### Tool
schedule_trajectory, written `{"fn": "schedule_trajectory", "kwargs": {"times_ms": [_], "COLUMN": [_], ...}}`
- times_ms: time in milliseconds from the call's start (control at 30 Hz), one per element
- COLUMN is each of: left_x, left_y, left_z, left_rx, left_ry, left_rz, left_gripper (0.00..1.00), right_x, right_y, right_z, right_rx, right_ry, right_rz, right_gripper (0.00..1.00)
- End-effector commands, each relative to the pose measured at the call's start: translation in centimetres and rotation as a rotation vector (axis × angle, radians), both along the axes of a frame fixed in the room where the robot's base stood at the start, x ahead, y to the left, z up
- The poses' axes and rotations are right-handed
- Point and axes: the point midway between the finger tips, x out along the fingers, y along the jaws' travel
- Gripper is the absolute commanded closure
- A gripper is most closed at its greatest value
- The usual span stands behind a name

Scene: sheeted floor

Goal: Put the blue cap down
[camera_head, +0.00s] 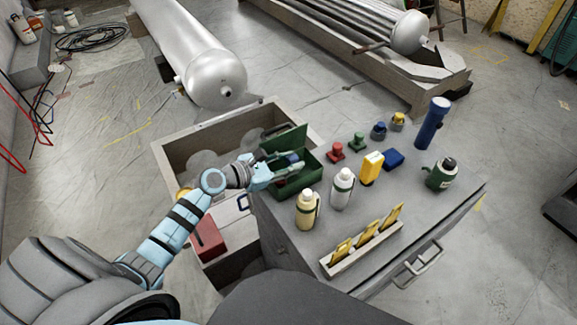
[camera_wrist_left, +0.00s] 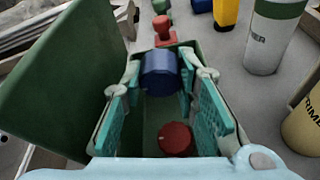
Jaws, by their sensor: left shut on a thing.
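My left gripper (camera_head: 284,168) is over the open green box (camera_head: 311,182) on the grey cabinet top. In the left wrist view its teal fingers (camera_wrist_left: 158,98) are shut on the blue cap (camera_wrist_left: 160,72), a short dark-blue cylinder at the far end of the fingers. The cap is over the box's interior; I cannot tell whether it touches the floor of the box. A red cap (camera_wrist_left: 175,139) lies in the box, nearer the wrist. The raised green lid (camera_wrist_left: 55,75) stands on the left side of the wrist view. My right gripper is not in view.
A cream bottle (camera_head: 307,211) and a white bottle (camera_head: 341,190) stand close to the box's front right. A red stamp (camera_head: 335,152), yellow block (camera_head: 371,168), blue flashlight (camera_head: 432,123) and green canister (camera_head: 440,175) stand farther right. A card rack (camera_head: 362,249) lies along the front.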

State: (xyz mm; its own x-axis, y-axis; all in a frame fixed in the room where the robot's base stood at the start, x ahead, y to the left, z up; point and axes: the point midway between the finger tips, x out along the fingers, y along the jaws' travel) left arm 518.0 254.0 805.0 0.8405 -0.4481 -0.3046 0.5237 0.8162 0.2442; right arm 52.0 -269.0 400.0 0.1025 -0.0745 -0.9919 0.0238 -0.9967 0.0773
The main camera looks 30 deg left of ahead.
Motion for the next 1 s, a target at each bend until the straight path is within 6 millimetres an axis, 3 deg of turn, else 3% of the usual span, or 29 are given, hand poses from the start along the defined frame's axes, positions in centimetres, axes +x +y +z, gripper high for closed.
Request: {"fn": "schedule_trajectory", "kwargs": {"times_ms": [633, 667, 700, 1000], "left_x": [0.0, 0.0, 0.0, 0.0], "left_y": [0.0, 0.0, 0.0, 0.0], "left_z": [-0.9, -0.9, -0.9, -0.8], "left_rx": [0.000, 0.000, 0.000, 0.000], "left_ry": [-0.001, -0.001, -0.001, -0.001], "left_rz": [-0.001, -0.001, -0.001, -0.001], "left_gripper": [1.00, 0.71, 0.65, 0.64], "right_x": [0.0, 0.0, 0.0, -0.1], "right_y": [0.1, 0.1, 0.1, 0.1], "right_z": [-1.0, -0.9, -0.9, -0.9], "right_rx": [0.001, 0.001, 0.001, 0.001], "right_ry": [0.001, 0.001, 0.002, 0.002], "right_rz": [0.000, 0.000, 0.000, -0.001], "right_gripper": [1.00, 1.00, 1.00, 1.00]}}
